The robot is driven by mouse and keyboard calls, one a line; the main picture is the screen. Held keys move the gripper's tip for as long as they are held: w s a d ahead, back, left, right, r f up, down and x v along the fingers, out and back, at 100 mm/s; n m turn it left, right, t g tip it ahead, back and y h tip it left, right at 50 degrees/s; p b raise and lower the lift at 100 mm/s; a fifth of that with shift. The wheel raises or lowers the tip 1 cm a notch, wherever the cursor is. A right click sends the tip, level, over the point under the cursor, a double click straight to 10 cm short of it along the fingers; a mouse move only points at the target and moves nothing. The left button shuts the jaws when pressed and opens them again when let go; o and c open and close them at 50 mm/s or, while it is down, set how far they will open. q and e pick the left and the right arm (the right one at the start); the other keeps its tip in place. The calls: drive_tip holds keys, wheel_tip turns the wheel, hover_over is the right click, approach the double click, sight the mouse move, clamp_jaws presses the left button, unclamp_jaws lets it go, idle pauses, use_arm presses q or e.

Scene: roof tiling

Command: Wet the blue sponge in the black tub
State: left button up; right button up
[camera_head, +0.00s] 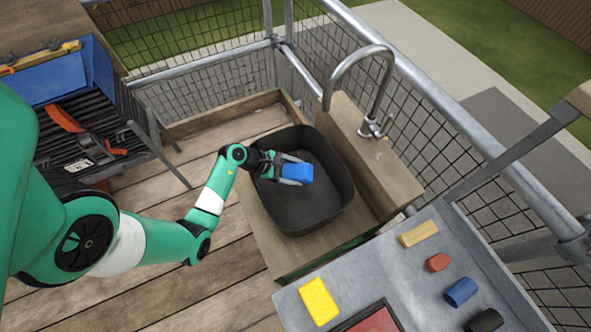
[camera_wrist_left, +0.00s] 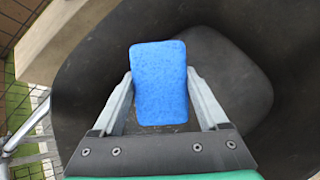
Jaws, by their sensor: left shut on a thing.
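The blue sponge (camera_head: 296,172) is between the fingers of my left gripper (camera_head: 293,174), which is shut on it. In the left wrist view the sponge (camera_wrist_left: 159,84) sits upright between the two grey fingertips (camera_wrist_left: 159,90). The black tub (camera_head: 318,215) stands on a wooden stand, and the gripper reaches over its left side, with the sponge over the tub's opening. The tub's dark floor (camera_wrist_left: 225,75) shows behind the sponge in the left wrist view. I cannot tell how far the sponge is above the floor, and no water is clearly visible. My right gripper is not in view.
A metal faucet (camera_head: 357,60) rises behind the tub. A grey table (camera_head: 415,275) at lower right holds a yellow sponge (camera_head: 319,301), a wooden block (camera_head: 418,234) and several small items. Metal railings (camera_head: 430,100) run behind. A dark rack with tools (camera_head: 85,140) stands at left.

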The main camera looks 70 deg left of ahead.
sight(296, 177)
use_arm(q)
drive_tip(key=shift+f+b, duration=1)
drive_tip(key=shift+f, duration=0.75)
